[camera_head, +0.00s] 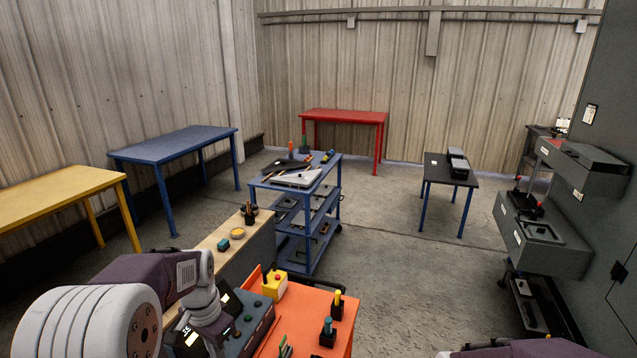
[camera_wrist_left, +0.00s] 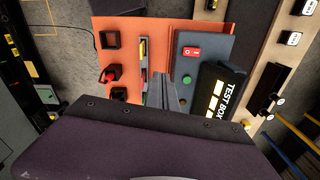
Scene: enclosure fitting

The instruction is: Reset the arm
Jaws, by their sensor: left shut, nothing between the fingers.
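My left arm (camera_head: 150,275) comes in from the lower left of the head view, its grey wrist beside the orange bench. My left gripper (camera_wrist_left: 168,92) shows in the left wrist view as narrow grey fingers, shut and empty, above the bench. A purple link of my right arm (camera_head: 525,349) shows at the bottom right of the head view; its gripper is out of frame.
A test box (camera_wrist_left: 222,92) lies nearby. A blue cart (camera_head: 333,172) stands ahead. Floor right of it is clear.

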